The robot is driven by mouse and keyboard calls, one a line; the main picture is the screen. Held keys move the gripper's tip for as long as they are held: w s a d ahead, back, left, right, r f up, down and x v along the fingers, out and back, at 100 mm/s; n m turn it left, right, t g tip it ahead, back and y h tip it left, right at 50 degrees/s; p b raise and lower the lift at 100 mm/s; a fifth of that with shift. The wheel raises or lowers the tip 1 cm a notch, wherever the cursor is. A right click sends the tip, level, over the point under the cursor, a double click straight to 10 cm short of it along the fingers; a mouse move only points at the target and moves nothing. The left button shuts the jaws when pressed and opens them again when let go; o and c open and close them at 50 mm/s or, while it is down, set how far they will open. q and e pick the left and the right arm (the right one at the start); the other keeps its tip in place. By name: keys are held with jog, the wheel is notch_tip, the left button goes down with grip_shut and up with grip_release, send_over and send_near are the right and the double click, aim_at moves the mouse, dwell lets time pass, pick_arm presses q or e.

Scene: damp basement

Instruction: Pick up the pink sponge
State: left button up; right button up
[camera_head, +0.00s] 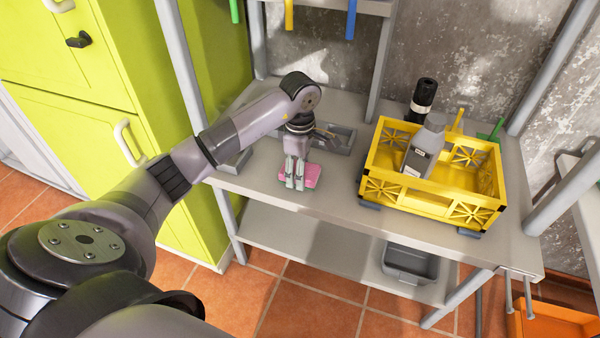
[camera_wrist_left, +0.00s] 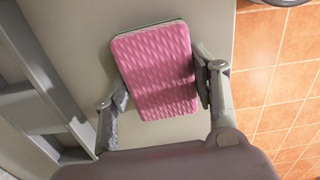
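The pink sponge (camera_head: 313,176) lies near the front left of the grey worktop (camera_head: 338,205). It is a flat block with a rippled top, and it fills the middle of the left wrist view (camera_wrist_left: 155,70). My left gripper (camera_head: 295,182) points down over it and hides part of it in the head view. In the left wrist view the gripper's two fingers (camera_wrist_left: 162,87) stand on opposite sides of the sponge, close to its edges. I cannot tell whether they press on it. My right gripper is not in view.
A yellow crate (camera_head: 427,208) stands to the right, with a grey bottle (camera_head: 425,146) in it and a black bottle (camera_head: 421,100) behind it. A grey tray (camera_head: 337,140) lies behind my gripper. Green cabinets (camera_head: 160,75) stand at left. The worktop between sponge and crate is clear.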

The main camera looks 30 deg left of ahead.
pick_arm(q)
jog(key=c, duration=0.4)
jog(key=shift+o, duration=0.2)
notch_tip(320, 180, up, 9)
jog(key=shift+w+f+b, duration=0.1)
jog(key=shift+b, duration=0.2)
notch_tip(320, 180, up, 11)
jog(key=p, duration=0.2)
